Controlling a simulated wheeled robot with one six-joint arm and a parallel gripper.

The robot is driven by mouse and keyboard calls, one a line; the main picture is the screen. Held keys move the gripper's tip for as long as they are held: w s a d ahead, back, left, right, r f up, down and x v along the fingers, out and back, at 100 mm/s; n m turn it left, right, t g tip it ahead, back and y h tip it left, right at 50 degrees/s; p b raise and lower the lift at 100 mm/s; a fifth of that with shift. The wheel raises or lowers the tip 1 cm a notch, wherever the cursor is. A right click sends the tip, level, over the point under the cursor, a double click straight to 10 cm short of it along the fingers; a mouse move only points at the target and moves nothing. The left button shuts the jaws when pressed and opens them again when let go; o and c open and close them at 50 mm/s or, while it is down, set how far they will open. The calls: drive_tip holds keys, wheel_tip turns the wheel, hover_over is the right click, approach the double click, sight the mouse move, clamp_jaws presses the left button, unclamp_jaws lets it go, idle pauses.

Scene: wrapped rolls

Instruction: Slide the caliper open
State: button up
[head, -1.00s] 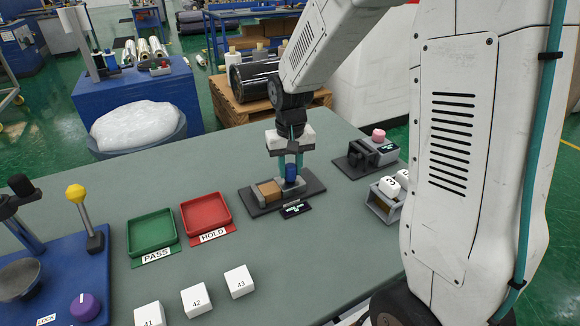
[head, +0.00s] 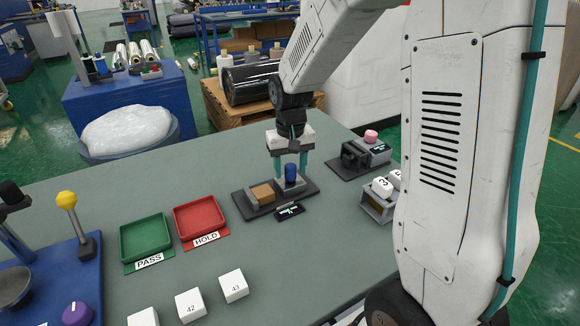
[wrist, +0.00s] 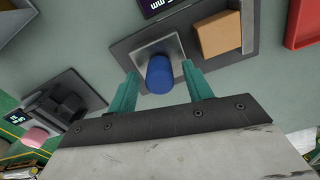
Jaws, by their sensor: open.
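The caliper (head: 300,192) is a dark flat base on the grey-green bench. A tan block (head: 262,193) sits on its left part in the head view. A grey slide plate with an upright blue knob (head: 291,172) stands to the block's right. The wrist view shows a gap between the block (wrist: 218,34) and the slide plate (wrist: 140,52). My gripper (wrist: 160,82) is open, its teal fingers on either side of the blue knob, with space between knob and fingers. A small dark display (head: 290,211) sits at the caliper's front; its reading is too small to read.
A green PASS tray (head: 121,243) and a red HOLD tray (head: 176,224) lie to the left. Several white numbered blocks (head: 190,305) stand in front. Another dark device with a pink knob (head: 371,136) and a grey holder (head: 376,209) stand to the right.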

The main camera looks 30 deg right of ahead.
wheel_tip(320, 180, up, 8)
drive_tip(key=shift+f, duration=0.1)
drive_tip(key=shift+s, duration=0.1)
idle(0.6)
drive_tip(key=s+a+r, duration=0.1)
drive_tip(key=s+r, duration=0.1)
drive_tip(key=s, duration=0.6)
drive_tip(key=s+a+r+n+t, duration=0.1)
drive_tip(key=s+a+r, duration=0.1)
drive_tip(key=s, duration=0.7)
drive_tip(key=s+a+r+n, duration=0.1)
drive_tip(key=s+r, duration=0.2)
drive_tip(key=s, duration=0.6)
drive_tip(key=shift+a, duration=0.3)
